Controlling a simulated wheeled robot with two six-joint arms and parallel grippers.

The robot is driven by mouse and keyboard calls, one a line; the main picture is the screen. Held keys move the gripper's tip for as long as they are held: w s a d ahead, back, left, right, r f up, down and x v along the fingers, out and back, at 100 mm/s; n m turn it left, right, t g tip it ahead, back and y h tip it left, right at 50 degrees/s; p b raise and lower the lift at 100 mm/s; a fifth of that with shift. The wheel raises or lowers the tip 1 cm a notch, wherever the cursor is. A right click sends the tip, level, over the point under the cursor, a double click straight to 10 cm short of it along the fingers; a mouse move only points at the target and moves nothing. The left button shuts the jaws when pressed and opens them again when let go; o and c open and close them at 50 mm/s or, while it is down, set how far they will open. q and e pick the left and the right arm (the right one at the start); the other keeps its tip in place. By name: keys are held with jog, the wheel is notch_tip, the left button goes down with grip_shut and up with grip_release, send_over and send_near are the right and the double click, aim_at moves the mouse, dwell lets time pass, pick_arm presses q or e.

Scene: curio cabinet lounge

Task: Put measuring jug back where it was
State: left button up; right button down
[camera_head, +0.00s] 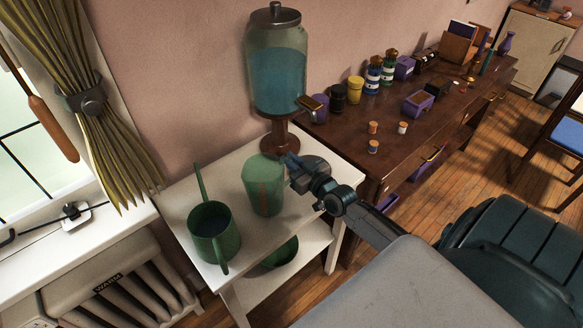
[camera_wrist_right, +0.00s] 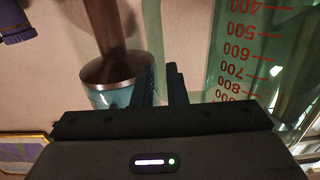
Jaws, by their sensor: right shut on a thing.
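The measuring jug (camera_head: 264,186) is a pale green see-through vessel with red markings. It is upright at the white side table (camera_head: 187,190), between the green pot and the dispenser. I cannot tell whether its base touches the tabletop. My right gripper (camera_head: 289,166) is at the jug's right side, shut on it, apparently by its handle. In the right wrist view the jug's red-numbered wall (camera_wrist_right: 255,55) fills the right, and the gripper fingers (camera_wrist_right: 162,85) close around a pale translucent part beside it. My left gripper is not in view.
A green bowl (camera_head: 280,254) is on the lower shelf. A dark wooden desk (camera_head: 400,130) with jars is at right.

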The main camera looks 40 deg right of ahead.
jog(key=shift+f, duration=0.1)
jog(key=shift+f, duration=0.15)
jog(key=c, duration=1.5)
grip_release()
jog(key=shift+o, duration=0.2)
